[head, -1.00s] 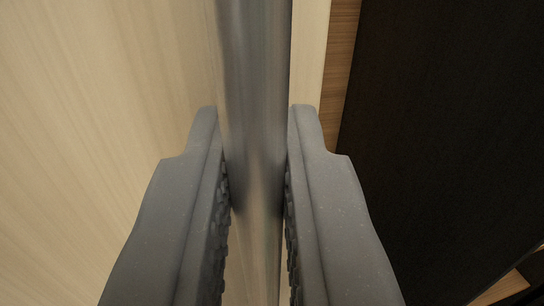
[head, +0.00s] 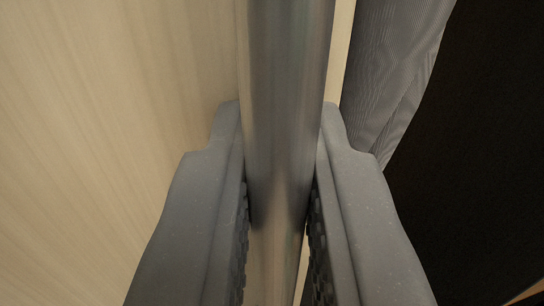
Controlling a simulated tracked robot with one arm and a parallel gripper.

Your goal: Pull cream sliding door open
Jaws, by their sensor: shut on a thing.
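The cream sliding door (head: 120,110) fills the left of the head view, with pale wood grain. A grey metal bar handle (head: 287,80) runs upright along the door near its right edge. My gripper (head: 281,190) has one finger on each side of the bar and is shut on it. A thin strip of the cream door (head: 341,50) shows right of the bar. The lower part of the bar is partly hidden between the fingers.
Right of the door edge, a grey striped, cloth-like thing (head: 390,70) shows in a gap. Beyond it is a dark brown panel (head: 475,150). A bit of light wood shows at the bottom right corner.

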